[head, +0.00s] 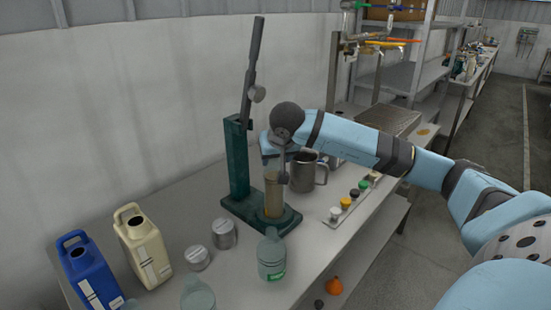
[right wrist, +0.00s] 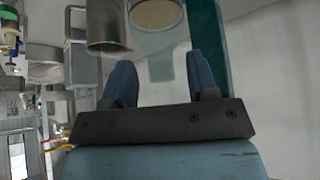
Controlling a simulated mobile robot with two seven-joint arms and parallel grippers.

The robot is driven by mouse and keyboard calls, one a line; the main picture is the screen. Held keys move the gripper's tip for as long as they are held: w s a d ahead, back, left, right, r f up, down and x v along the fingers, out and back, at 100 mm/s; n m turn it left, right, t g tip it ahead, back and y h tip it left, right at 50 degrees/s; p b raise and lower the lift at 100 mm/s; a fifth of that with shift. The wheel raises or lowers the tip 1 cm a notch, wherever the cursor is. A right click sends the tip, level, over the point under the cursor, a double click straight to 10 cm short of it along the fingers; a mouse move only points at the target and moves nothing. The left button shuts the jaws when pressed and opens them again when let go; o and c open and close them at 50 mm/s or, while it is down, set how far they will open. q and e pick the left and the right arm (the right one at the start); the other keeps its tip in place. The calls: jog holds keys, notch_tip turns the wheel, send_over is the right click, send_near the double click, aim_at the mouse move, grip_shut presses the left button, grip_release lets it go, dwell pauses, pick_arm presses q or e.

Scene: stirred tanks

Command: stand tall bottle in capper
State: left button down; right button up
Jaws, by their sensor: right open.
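The capper (head: 237,165) is a dark green stand with a raised lever (head: 252,75) and a flat base. A tall tan bottle (head: 273,200) stands upright on the capper's base, in front of its column. My right gripper (head: 276,163) is open at the bottle's upper part, hiding its top. In the right wrist view, the open fingers (right wrist: 162,70) are apart with the clear bottle (right wrist: 158,45) just beyond and between their tips, showing a tan round part. The capper's green column (right wrist: 207,25) is on the right there. My left gripper is out of view.
A steel mug (head: 308,170) stands close to my right gripper, and also shows in the wrist view (right wrist: 104,28). A tray of coloured caps (head: 353,195) lies to the right. A short green bottle (head: 271,258), tins (head: 223,236), a cream jug (head: 143,248) and a blue jug (head: 90,275) stand nearer.

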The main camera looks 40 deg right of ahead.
jog(key=v, duration=1.1)
jog(key=shift+a, duration=0.1)
